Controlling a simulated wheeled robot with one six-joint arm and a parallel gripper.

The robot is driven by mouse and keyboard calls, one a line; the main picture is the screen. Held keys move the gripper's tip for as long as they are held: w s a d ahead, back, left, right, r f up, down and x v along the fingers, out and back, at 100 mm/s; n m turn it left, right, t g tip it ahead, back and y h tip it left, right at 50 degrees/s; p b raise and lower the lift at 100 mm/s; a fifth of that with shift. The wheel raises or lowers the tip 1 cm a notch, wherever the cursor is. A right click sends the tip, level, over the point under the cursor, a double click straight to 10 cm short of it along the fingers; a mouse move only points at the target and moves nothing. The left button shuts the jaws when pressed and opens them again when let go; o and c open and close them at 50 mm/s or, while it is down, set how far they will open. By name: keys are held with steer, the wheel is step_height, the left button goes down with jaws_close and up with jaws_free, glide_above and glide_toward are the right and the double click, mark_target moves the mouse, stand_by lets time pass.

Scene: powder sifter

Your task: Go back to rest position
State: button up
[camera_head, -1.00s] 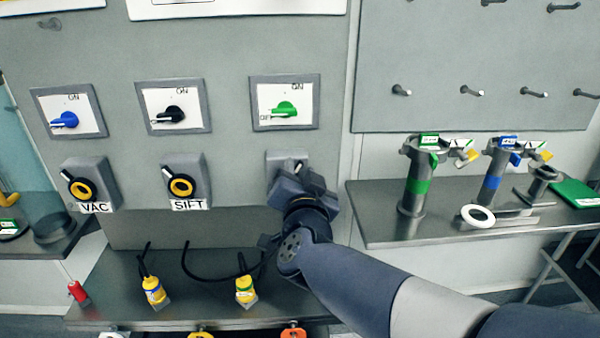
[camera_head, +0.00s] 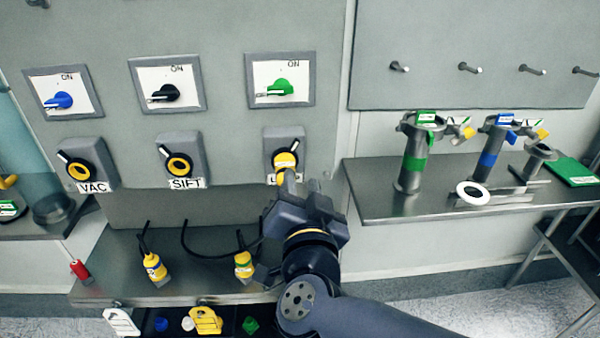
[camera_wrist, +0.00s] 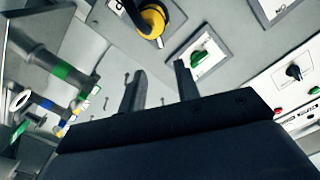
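My gripper (camera_head: 298,183) is in front of the lower right part of the grey panel (camera_head: 225,125). It is just below and partly in front of the right-hand yellow-and-black socket knob (camera_head: 285,160), whose label is mostly hidden. In the wrist view my gripper (camera_wrist: 160,68) has its two fingers apart with nothing between them. The yellow knob (camera_wrist: 150,22) shows beyond the fingertips there, apart from them. The green rotary switch (camera_head: 281,87) is above that knob; it also shows in the wrist view (camera_wrist: 200,56).
The VAC knob (camera_head: 77,167) and SIFT knob (camera_head: 178,165) are to the left. A metal shelf (camera_head: 190,290) with yellow plugs (camera_head: 154,268) is below. A side table (camera_head: 380,200) with metal tubes (camera_head: 413,160) stands right. Floor shows at the lower right.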

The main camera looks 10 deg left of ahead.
mark_target(296, 145)
stand_by(0.4)
steer(key=b+x, duration=0.1)
steer(key=x, duration=0.9)
steer(key=shift+w+a, duration=0.1)
steer(key=shift+w, duration=0.15)
